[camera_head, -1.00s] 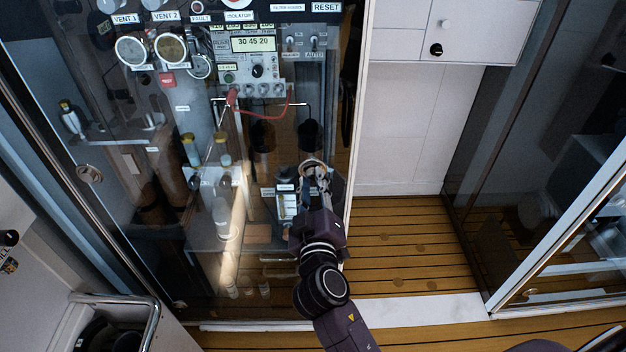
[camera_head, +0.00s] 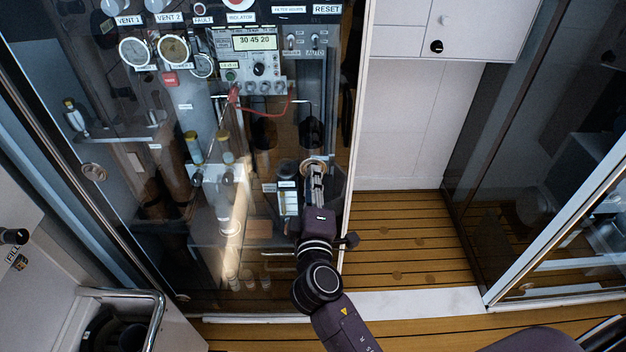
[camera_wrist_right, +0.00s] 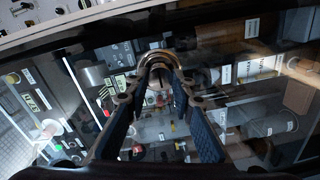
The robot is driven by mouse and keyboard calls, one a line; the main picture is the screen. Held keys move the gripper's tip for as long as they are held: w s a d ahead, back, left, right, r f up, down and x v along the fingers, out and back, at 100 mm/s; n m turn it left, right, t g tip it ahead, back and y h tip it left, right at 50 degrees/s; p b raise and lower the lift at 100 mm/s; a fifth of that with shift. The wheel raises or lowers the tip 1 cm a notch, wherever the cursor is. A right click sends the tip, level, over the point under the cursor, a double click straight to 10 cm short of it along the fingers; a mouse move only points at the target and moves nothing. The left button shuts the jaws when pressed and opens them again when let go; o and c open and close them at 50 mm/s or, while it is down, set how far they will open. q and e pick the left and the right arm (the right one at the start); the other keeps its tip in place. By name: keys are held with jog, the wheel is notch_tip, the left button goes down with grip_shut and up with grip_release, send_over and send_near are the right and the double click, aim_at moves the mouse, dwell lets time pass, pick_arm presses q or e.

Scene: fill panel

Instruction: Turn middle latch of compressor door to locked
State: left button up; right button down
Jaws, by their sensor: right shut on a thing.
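The compressor door (camera_head: 215,270) is a large clear pane in front of the equipment panel. Its middle latch (camera_head: 313,163) is a small brass-coloured ring near the pane's right edge. My right gripper (camera_head: 317,175) reaches up to it from below and is shut on it. In the right wrist view the curved latch (camera_wrist_right: 158,58) lies between the tips of the two blue-padded fingers (camera_wrist_right: 160,85). The fingers hide part of the latch, and I cannot tell its exact turned position. My left gripper is not in view.
A second round fitting (camera_head: 94,172) sits by the door's left edge. Gauges and a display (camera_head: 255,43) are behind the pane. A white cabinet (camera_head: 455,25) is at upper right. The wooden floor (camera_head: 400,240) right of the door is clear. A metal rail (camera_head: 125,293) is at lower left.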

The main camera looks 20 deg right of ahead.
dwell(0.4)
jog(key=c, duration=1.7)
grip_release()
jog(key=shift+o, duration=0.2)
jog(key=v, duration=1.2)
jog(key=shift+f, duration=0.1)
jog(key=s+a+f+n+g+y, duration=0.1)
jog(key=a+f+g+y, duration=0.1)
jog(key=f, duration=0.9)
jog(key=s+a+f+g+y, duration=0.1)
jog(key=a+f+g, duration=0.1)
jog(key=f, duration=0.9)
jog(key=s+d+f+m+g+y, duration=0.15)
jog(key=s+f, duration=0.25)
jog(key=f, duration=0.5)
jog(key=s+f+g, duration=0.3)
jog(key=s+f, duration=0.1)
jog(key=f, duration=0.4)
jog(key=s+d+f+m+g, duration=0.2)
jog(key=s+d+f+m, duration=0.1)
jog(key=s+f, duration=0.4)
jog(key=s+d+f+m+g, duration=0.3)
jog(key=s+d+f, duration=0.2)
jog(key=s, duration=0.6)
jog(key=s+d+f+m+g, duration=0.2)
jog(key=s+d+f+m, duration=0.1)
jog(key=s+f, duration=0.5)
jog(key=shift+s+d+f, duration=0.3)
jog(key=shift+s+d, duration=0.55)
jog(key=shift+s, duration=0.3)
